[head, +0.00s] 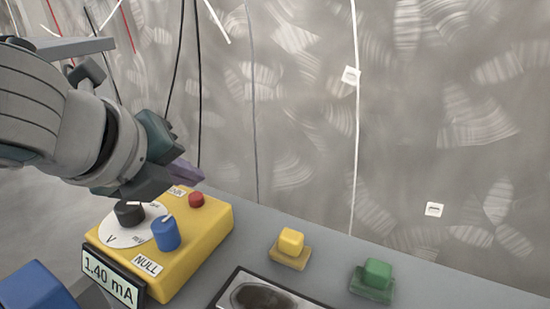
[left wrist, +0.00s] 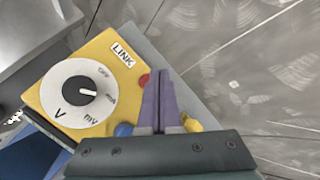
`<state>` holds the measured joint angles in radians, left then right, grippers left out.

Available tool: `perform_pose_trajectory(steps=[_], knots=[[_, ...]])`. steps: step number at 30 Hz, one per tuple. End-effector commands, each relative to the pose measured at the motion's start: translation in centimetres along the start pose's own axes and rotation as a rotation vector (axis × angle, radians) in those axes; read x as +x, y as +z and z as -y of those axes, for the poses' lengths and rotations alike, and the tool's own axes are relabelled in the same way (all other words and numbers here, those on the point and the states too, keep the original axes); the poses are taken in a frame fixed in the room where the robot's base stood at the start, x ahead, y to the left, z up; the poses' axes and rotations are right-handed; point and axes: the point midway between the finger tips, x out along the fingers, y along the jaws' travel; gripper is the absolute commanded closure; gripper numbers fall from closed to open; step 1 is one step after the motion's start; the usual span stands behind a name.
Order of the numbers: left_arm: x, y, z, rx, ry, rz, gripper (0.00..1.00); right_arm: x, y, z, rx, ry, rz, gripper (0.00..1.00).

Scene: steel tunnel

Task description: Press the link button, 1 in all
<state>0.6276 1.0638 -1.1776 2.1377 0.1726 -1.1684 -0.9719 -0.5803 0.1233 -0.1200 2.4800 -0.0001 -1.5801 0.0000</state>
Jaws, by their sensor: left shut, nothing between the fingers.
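A yellow meter box (head: 205,240) stands on the grey bench. Its red button (head: 196,199), beside a small white label, is at the back right of the box top. In the left wrist view the label (left wrist: 122,54) reads LINK and the red button (left wrist: 144,80) lies just left of the purple fingers. My left gripper (head: 188,172) is shut and empty, its fingertips above and slightly behind the button in the head view. A gap shows between them. The button is not hidden there. My right gripper is not in view.
The box also carries a black dial knob (head: 129,213), a blue knob (head: 166,233) marked NULL and a display (head: 108,281) reading 1.40 mA. A yellow block (head: 291,241) and a green block (head: 377,273) stand to the right. A grey wall with hanging cables rises behind.

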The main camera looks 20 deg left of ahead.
Motion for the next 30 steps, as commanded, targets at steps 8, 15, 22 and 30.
perform_pose_trajectory(steps=[8, 15, 22, 30], knots=[[0.35, -0.29, -0.26, 0.000, 0.000, -0.001, 1.00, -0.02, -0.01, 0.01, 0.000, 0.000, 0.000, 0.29], [0.60, -0.44, -0.42, 0.000, 0.000, 0.000, 1.00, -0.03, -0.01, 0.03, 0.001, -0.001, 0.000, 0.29], [0.62, -0.45, -0.44, 0.000, 0.000, 0.000, 1.00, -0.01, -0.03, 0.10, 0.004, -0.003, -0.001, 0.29], [0.82, -0.61, -0.60, 0.000, 0.000, 0.000, 1.00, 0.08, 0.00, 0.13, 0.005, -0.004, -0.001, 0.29]])
